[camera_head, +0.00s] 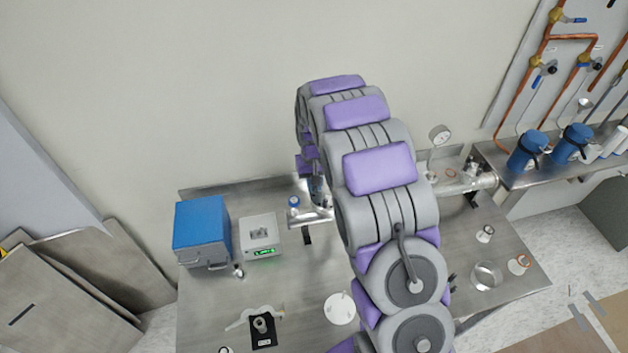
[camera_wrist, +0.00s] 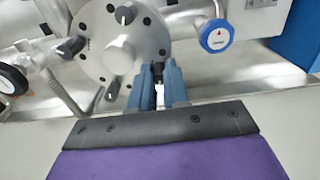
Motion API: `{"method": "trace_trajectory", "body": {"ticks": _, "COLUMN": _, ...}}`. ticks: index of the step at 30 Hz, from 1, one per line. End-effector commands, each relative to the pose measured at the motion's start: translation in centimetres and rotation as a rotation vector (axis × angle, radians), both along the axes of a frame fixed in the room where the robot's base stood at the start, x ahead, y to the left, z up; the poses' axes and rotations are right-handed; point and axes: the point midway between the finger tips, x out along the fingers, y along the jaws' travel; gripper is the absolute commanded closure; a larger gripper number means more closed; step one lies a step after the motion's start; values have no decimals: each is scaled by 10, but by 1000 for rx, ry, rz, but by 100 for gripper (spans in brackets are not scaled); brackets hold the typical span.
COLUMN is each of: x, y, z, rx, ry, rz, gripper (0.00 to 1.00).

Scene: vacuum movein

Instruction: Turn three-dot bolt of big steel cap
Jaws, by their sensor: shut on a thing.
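The big steel cap (camera_wrist: 118,58) is a round flange with a raised round hub, in the upper left of the wrist view. Dark-tipped bolts stand around its rim: one at the top (camera_wrist: 125,15), one at the left (camera_wrist: 70,47) and one at the bottom (camera_wrist: 112,91). My gripper (camera_wrist: 159,78) is at the cap's lower right rim, its two blue fingers shut on a dark bolt (camera_wrist: 157,70) there. The fingers hide much of this bolt, and I cannot make out dot marks. In the head view my arm covers most of the cap.
A black-and-blue knob (camera_wrist: 10,80) and a hose are at the left. In the head view a blue box (camera_head: 202,232) and a white instrument (camera_head: 260,236) stand on the steel table (camera_head: 300,285).

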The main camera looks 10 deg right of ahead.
Motion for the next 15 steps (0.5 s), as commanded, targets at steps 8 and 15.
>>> {"method": "trace_trajectory", "body": {"ticks": 8, "x": 1, "y": 0, "z": 2, "rx": 0, "ry": -5, "rz": -261, "gripper": 100}}
{"method": "trace_trajectory", "body": {"ticks": 15, "x": 1, "y": 0, "z": 2, "rx": 0, "ry": -5, "rz": -489, "gripper": 100}}
